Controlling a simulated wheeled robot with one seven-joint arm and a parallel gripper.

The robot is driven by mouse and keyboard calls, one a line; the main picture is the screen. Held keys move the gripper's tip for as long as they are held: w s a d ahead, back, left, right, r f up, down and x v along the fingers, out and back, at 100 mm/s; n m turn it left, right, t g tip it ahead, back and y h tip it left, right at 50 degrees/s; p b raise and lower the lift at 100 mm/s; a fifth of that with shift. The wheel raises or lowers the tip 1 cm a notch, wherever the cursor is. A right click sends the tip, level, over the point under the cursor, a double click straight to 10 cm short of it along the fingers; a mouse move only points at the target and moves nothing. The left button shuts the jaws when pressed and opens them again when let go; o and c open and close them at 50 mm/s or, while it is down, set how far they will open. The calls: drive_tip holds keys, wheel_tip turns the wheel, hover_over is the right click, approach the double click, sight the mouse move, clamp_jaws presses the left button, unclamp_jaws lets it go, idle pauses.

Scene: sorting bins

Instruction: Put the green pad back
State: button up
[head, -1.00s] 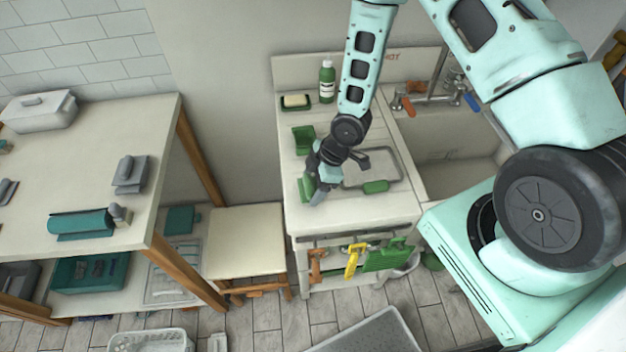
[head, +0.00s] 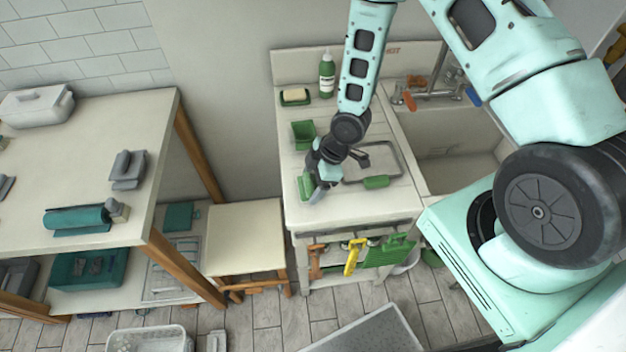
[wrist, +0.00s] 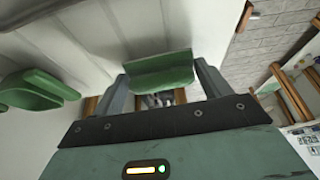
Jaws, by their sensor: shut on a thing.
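My gripper (head: 316,188) is low over the left front part of the white sink counter (head: 350,212). It is shut on a green pad (head: 304,183), a short, slightly curved piece. In the wrist view my gripper (wrist: 161,82) has one finger at each end of the green pad (wrist: 160,68). The pad is close to the counter top; I cannot tell whether it touches. Another green piece (head: 376,182) lies at the front of a grey wire-rimmed frame on the counter, to the right of my gripper.
A green open container (head: 303,134) stands behind my gripper. A green soap dish (head: 295,97) and green bottle (head: 326,75) are at the back. The sink (head: 455,140) is to the right. A stool (head: 247,235) stands left of the counter. Tools hang on the front rail.

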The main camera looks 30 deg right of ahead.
drive_tip(key=shift+f+b, duration=0.6)
drive_tip(key=shift+f, duration=0.1)
drive_tip(key=o, duration=0.9)
drive_tip(key=shift+r, duration=0.1)
drive_tip(key=p+v, duration=0.1)
drive_tip(key=v, duration=1.6)
drive_tip(key=shift+s+r+p, duration=0.1)
drive_tip(key=shift+r+p, duration=0.05)
drive_tip(key=shift+p, duration=0.2)
drive_tip(key=s+a+r+m+h+b, duration=0.1)
drive_tip(key=s+a+r+m+b, duration=0.1)
drive_tip(key=s, duration=0.4)
drive_tip(key=s+a+r+m+h+b, duration=0.1)
drive_tip(key=s+a+r+m+b, duration=0.1)
drive_tip(key=s+a+b, duration=0.3)
drive_tip(key=s+a+r+m+g+h+b, duration=0.1)
drive_tip(key=s+a+r+m+b, duration=0.1)
drive_tip(key=s+a, duration=0.4)
drive_tip(key=shift+s+a+r+m+h+b, duration=0.4)
drive_tip(key=shift+m+b, duration=0.2)
drive_tip(key=shift+b, duration=0.5)
